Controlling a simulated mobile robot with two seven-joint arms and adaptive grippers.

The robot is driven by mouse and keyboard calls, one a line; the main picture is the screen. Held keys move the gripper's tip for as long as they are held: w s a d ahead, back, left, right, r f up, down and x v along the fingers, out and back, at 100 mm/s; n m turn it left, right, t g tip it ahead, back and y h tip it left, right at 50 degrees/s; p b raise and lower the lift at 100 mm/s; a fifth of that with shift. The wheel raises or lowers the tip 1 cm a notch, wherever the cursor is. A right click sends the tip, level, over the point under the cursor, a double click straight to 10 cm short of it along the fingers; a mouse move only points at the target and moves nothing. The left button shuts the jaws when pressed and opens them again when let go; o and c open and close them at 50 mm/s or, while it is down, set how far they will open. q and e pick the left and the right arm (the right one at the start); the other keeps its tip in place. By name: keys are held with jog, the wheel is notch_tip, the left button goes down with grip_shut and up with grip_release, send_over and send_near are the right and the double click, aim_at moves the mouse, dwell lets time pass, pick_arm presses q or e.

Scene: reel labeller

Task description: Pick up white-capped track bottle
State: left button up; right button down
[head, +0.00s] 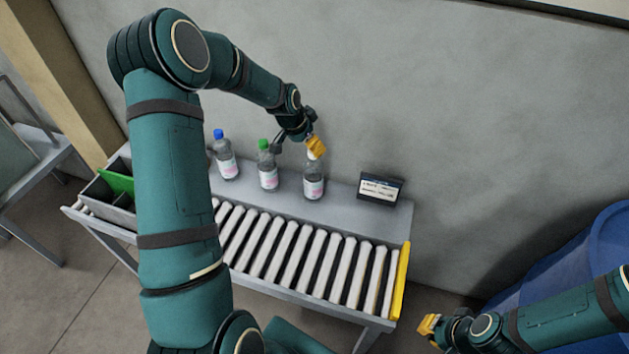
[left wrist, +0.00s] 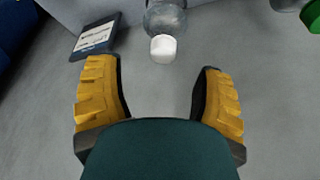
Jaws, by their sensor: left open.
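The white-capped bottle (head: 314,184) stands upright on the grey shelf behind the rollers, the rightmost of three bottles. It is clear with a pink and white label. My left gripper (head: 313,146) is at its top in the head view and partly covers the cap. In the left wrist view the white cap (left wrist: 163,48) is just beyond the open yellow fingertips (left wrist: 156,68), between their lines, with nothing held. My right gripper (head: 430,325) is low at the right, away from the bottles; its opening is unclear.
A green-capped bottle (head: 267,172) and a blue-capped bottle (head: 226,160) stand left of it. A small dark display (head: 380,188) stands to the right. White rollers (head: 300,256) run in front, empty. A grey bin (head: 92,196) is at the left, a blue barrel (head: 590,255) far right.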

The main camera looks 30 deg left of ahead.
pick_arm(q)
jog(key=b, duration=0.1)
send_over(313, 175)
jog(key=w+a, duration=0.1)
jog(key=w, duration=0.2)
jog(key=f, duration=0.7)
jog(key=shift+s+a, duration=0.1)
jog(key=shift+a, duration=0.1)
grip_shut()
jog(key=shift+r, duration=0.1)
